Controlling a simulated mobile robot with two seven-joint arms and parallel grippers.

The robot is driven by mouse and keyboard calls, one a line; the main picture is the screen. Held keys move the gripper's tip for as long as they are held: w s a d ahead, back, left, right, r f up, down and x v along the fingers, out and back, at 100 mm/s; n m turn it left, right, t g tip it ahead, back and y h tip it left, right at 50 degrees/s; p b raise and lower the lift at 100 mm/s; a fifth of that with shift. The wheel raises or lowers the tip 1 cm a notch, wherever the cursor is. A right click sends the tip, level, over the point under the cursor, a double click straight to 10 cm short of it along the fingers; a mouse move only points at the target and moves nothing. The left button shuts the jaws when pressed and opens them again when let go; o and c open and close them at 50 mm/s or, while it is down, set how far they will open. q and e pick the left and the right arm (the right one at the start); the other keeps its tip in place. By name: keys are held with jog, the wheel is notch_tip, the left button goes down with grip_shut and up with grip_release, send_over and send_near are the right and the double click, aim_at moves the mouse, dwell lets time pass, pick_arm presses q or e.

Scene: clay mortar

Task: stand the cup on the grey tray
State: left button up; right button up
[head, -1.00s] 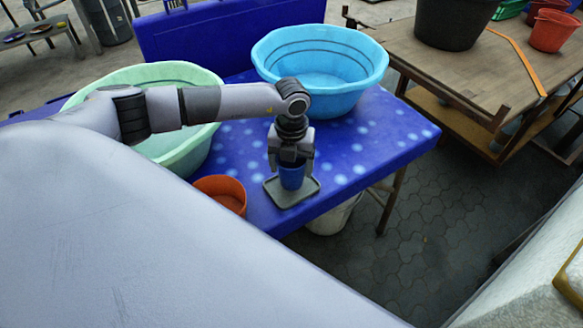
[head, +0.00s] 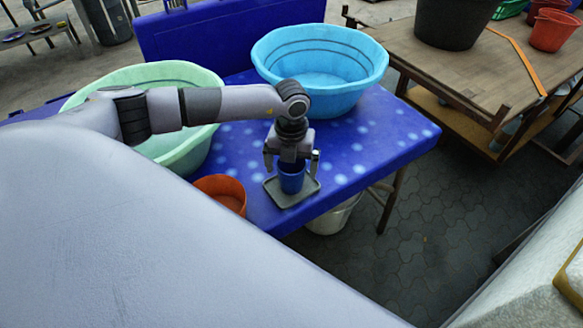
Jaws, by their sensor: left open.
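The blue cup (head: 291,181) stands upright on the grey tray (head: 307,193), which lies near the front edge of the blue table. My left gripper (head: 291,169) is directly above and around the cup, pointing down. Its fingers are spread apart to the left and right of the cup's rim, with a gap showing, so it is open. The upper back of the cup is partly hidden by the gripper. My right gripper is not in view.
An orange pot (head: 222,191) stands close to the left of the tray. A pale green basin (head: 185,157) and a light blue basin (head: 320,69) stand behind on the blue table (head: 362,150). The table's right part is clear. A white bucket (head: 334,217) is below the table.

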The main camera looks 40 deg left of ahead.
pick_arm(q)
notch_tip(320, 180, up, 11)
jog(key=shift+b, duration=0.3)
jog(key=shift+s+d+f, duration=0.1)
jog(key=shift+s, duration=0.05)
dwell(0.4)
